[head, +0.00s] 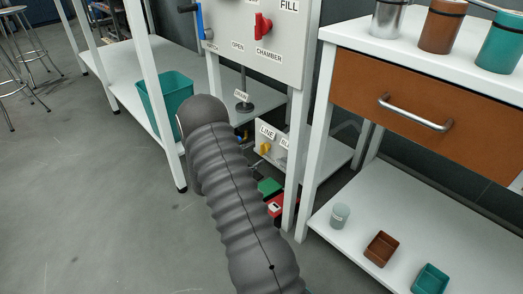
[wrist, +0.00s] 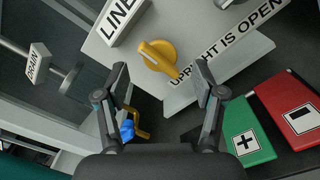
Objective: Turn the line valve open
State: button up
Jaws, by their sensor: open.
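The line valve is a yellow handle (wrist: 158,56) on a pale panel (wrist: 205,35) in the wrist view. A LINE label (wrist: 119,18) is beside it and an UPRIGHT IS OPEN strip (wrist: 232,40) runs past its end. The handle slants from upper left to lower right in the picture. It also shows, small, in the head view (head: 265,148). My gripper (wrist: 160,78) is open, its fingers on either side of the handle in the picture. I see no contact; the depth between them is hard to judge.
Green (wrist: 243,130) and red (wrist: 293,110) blocks marked plus and minus lie at right below the panel. A blue part (wrist: 127,129) is near the left finger. A DRAIN valve (wrist: 57,82) stands at left. Table legs (head: 290,165) flank the panel.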

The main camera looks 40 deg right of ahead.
jog(key=a, duration=0.7)
jog(key=shift+s, duration=0.3)
jog(key=s+a+f+g+y, duration=0.1)
jog(key=s+f+g+y, duration=0.35)
jog(key=s, duration=0.35)
jog(key=s+a+r+m+g+y+p, duration=0.1)
jog(key=s+a+r+m+g+y, duration=0.1)
jog(key=s+a+r+m+y, duration=0.4)
jog(key=s+a+r+m+t+y+p, duration=0.1)
jog(key=s+a+r+t+y+p, duration=0.15)
jog(key=s+a+r, duration=0.4)
jog(key=s+a+r+m+t+y+p, duration=0.25)
jog(key=a+r, duration=0.45)
jog(key=r, duration=0.4)
jog(key=s+a+r+t+y+p, duration=0.1)
jog(key=s+a+r+t+p, duration=0.1)
jog(key=r, duration=0.6)
jog(key=s+a+r+t+y+p, duration=0.1)
jog(key=s+r+t, duration=0.3)
jog(key=r, duration=0.4)
jog(key=shift+a+r+p, duration=0.2)
jog(key=shift+a+p, duration=0.6)
jog(key=shift+p, duration=0.1)
